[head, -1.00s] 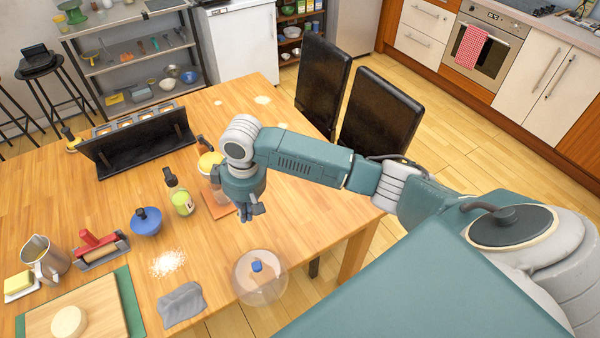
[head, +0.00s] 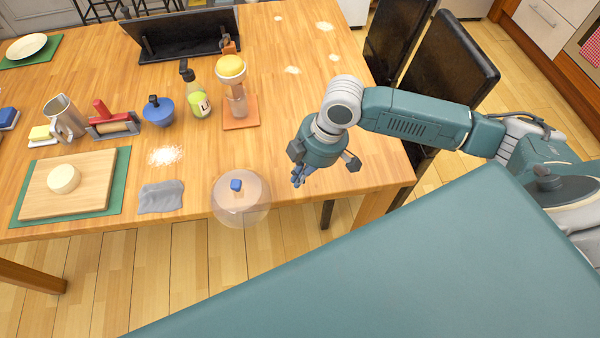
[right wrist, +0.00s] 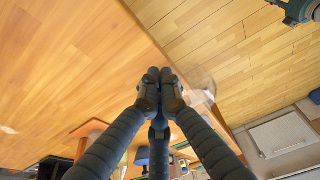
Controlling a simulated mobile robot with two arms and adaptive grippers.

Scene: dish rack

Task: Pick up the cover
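The cover (head: 240,205) is a clear dome with a blue knob on top. It stands upright at the front edge of the wooden table in the head view. It also shows faintly in the right wrist view (right wrist: 201,88), just right of the fingertips. My right gripper (head: 301,178) points down, to the right of the cover and apart from it. In the right wrist view its dark fingers (right wrist: 160,75) come together at the tips with nothing between them. My left gripper is out of view.
A grey cloth (head: 160,196) lies left of the cover. A cutting board (head: 95,188) with a round pale piece, a blue bowl (head: 158,113), a green bottle (head: 200,103) and a dispenser on an orange base (head: 240,122) stand nearby. Dark chairs (head: 440,70) stand to the right.

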